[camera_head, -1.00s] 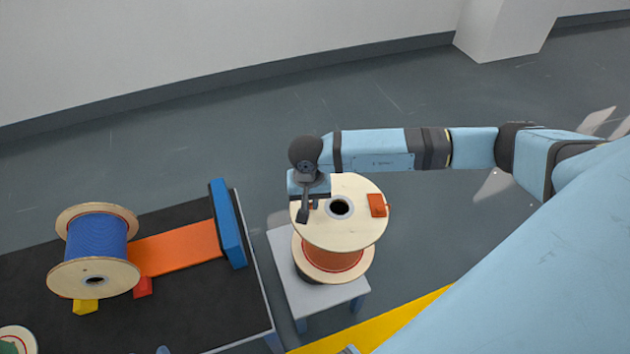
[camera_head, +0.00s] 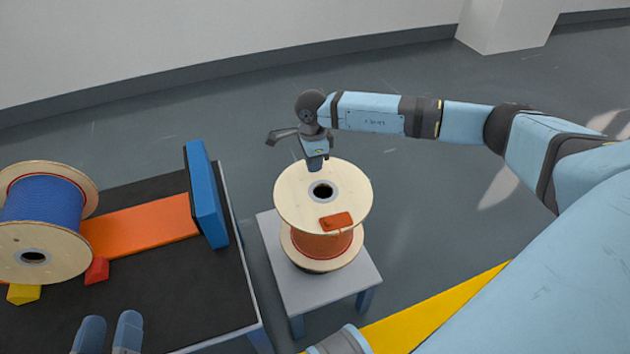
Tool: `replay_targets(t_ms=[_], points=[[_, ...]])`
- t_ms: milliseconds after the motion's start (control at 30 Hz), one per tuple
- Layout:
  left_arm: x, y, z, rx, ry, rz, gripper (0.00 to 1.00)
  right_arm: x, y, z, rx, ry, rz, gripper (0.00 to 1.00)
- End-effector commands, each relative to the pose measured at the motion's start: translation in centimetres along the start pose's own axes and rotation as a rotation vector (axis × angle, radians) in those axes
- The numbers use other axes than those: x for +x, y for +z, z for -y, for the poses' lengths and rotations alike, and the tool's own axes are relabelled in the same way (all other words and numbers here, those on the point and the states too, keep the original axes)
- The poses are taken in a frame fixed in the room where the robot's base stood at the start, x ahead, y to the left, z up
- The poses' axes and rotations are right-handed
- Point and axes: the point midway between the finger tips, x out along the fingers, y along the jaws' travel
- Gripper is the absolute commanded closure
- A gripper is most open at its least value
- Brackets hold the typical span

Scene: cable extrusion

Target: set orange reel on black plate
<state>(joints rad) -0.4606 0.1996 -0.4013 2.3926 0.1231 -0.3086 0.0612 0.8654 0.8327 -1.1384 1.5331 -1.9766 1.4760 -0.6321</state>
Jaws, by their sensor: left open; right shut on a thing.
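The orange reel (camera_head: 320,245) has pale wooden flanges and an orange tag on its top flange. It is upright over a light grey stool (camera_head: 345,282); a dark strip shows under its lower flange, and I cannot tell whether it touches. My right gripper (camera_head: 316,166) is shut on the far edge of the top flange; its fingertips are partly hidden. A black plate-like surface (camera_head: 185,295) lies at the left. My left gripper (camera_head: 107,335) is open and empty over the front of this surface, cut by the lower picture edge.
An orange strip (camera_head: 145,225), an upright blue block (camera_head: 205,195), a red wedge (camera_head: 97,271) and a yellow wedge (camera_head: 24,293) are there too. A narrow gap separates surface and stool.

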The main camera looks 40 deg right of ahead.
Motion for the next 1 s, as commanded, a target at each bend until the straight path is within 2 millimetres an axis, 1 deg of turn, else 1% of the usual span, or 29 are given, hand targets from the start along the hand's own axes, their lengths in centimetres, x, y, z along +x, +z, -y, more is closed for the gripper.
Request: replay_targets(t_ms=[33,200,300,467,800,1000], points=[[-0.1,1.2,0.1,-0.003,0.009,-0.016,0.49,1.5,-0.2,0.7,0.050,-0.001,0.005,1.00],[-0.2,1.3,-0.3,-0.014,0.029,-0.050,0.49,2.5,-0.7,1.8,0.178,0.002,0.013,1.00],[-0.3,1.2,-0.4,-0.017,0.036,-0.059,0.49,2.8,-0.9,2.1,0.215,0.004,0.016,1.00],[-0.3,1.7,-0.4,-0.018,0.040,-0.047,0.49,3.3,-0.9,2.2,0.230,0.006,0.017,1.00],[-0.2,5.1,0.0,-0.018,0.050,0.061,0.49,6.5,-0.9,2.4,0.228,0.006,0.016,1.00],[-0.2,6.6,0.2,-0.018,0.057,0.115,0.49,7.9,-0.9,2.5,0.227,0.006,0.016,1.00]])
